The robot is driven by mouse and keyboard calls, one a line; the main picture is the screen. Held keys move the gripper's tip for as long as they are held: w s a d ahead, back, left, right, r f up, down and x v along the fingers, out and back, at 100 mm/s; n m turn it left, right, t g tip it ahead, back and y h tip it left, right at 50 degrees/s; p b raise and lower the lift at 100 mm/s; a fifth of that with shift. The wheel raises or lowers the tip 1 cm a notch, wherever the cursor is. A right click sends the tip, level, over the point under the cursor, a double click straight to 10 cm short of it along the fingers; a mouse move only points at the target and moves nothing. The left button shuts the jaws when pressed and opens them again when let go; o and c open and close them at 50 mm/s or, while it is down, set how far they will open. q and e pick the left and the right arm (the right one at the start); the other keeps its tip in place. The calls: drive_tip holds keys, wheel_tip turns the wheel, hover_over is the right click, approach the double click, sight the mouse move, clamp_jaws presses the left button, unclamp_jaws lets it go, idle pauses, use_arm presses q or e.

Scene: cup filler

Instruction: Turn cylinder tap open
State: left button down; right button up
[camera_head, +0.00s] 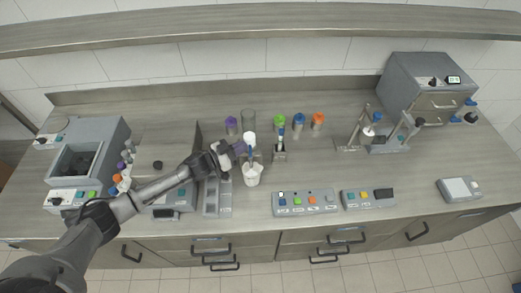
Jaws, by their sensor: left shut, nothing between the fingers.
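A grey transparent cylinder (248,118) stands upright near the middle of the bench. A small white part (250,138), perhaps its tap, shows just below it, but it is too small to tell how it is turned. A white cup (252,175) stands on the bench in front of and below that part. My left gripper (239,148) is shut and empty. It reaches in from the left, just left of the white part and above the cup; I cannot tell if it touches the part. My right gripper is not in view.
Purple, green, blue and orange capped bottles (318,121) stand around the cylinder. A small stand (280,152) is to its right. A button panel (305,202) lies in front. A grey oven-like box (425,85) is at the back right.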

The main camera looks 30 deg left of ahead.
use_arm(q)
drive_tip(key=d+r, duration=0.9)
drive_tip(key=d, duration=0.2)
drive_tip(key=shift+d+r, duration=0.3)
drive_tip(key=shift+d, duration=0.05)
drive_tip(key=shift+w, duration=0.1)
drive_tip(key=a+f+m+g+y, duration=0.1)
drive_tip(key=a+f+g+y, duration=0.1)
drive_tip(key=a+f+y, duration=0.3)
drive_tip(key=s+d+r+g+y, duration=0.2)
drive_tip(key=s+r+g+y, duration=0.25)
drive_tip(key=s, duration=0.65)
drive_tip(key=s+d+f+n+g+h, duration=0.15)
drive_tip(key=s+f, duration=0.25)
drive_tip(key=s, duration=0.4)
drive_tip(key=s+d+f+n+g, duration=0.1)
drive_tip(key=s+d+f+g, duration=0.15)
drive_tip(key=s+f, duration=0.4)
drive_tip(key=s+d+f+n+g, duration=0.2)
drive_tip(key=s+f, duration=0.1)
drive_tip(key=s, duration=0.7)
wheel_tip(320, 180, up, 20)
drive_tip(key=p, duration=2)
drive_tip(key=shift+s+r+p, duration=0.2)
drive_tip(key=shift+r+p, duration=0.05)
drive_tip(key=shift+p, duration=0.1)
